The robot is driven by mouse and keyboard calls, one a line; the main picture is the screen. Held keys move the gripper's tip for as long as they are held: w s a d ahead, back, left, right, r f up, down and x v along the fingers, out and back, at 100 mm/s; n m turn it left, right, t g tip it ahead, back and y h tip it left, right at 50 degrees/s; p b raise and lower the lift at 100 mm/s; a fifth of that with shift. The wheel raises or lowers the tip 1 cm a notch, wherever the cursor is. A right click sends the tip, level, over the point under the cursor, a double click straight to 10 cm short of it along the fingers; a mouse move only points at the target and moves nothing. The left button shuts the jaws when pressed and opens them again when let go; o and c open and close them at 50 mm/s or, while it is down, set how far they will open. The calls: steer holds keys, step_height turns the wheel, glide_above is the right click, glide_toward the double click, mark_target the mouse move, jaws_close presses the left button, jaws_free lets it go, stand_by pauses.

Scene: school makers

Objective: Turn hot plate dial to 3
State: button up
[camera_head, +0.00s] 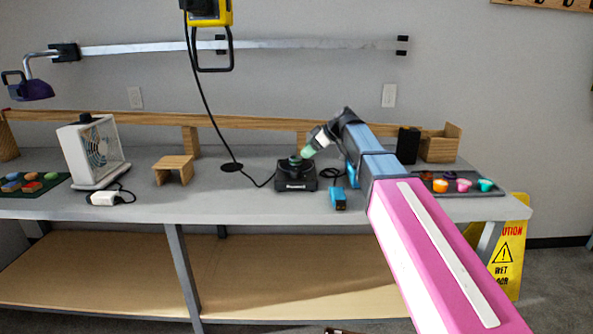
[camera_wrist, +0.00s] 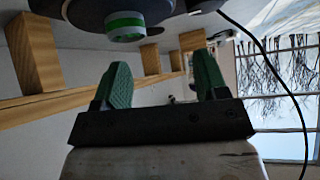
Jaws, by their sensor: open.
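The hot plate (camera_head: 296,184) is a small black unit on the grey workbench, with a dark round top and pale marking on its front. My gripper (camera_head: 307,153) has green fingers and hangs just above and right of its top. In the wrist view my gripper (camera_wrist: 160,73) is open, with nothing between the fingers. A short silver cylinder with a green band (camera_wrist: 125,27) sticks out from a dark round body beyond the left finger, apart from it. It looks like a knob, but I cannot tell if it is the dial. No dial numbers are readable.
A blue box (camera_head: 338,198) lies right of the hot plate, near cables. A small wooden stand (camera_head: 173,169) and a white fan (camera_head: 93,152) stand left. A dark tray (camera_head: 481,192) with coloured cups lies right. The bench front is clear.

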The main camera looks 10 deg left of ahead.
mark_target(296, 170)
steer(key=s+r+m+h, duration=0.1)
steer(key=s+r+h, duration=0.3)
steer(key=s+h, duration=0.15)
steer(key=shift+t+y, duration=0.25)
steer(key=shift+t, duration=0.15)
steer(key=x, duration=1)
steer(key=shift+s+d+f, duration=0.15)
steer(key=shift+s+f, duration=0.15)
steer(key=c, duration=0.9)
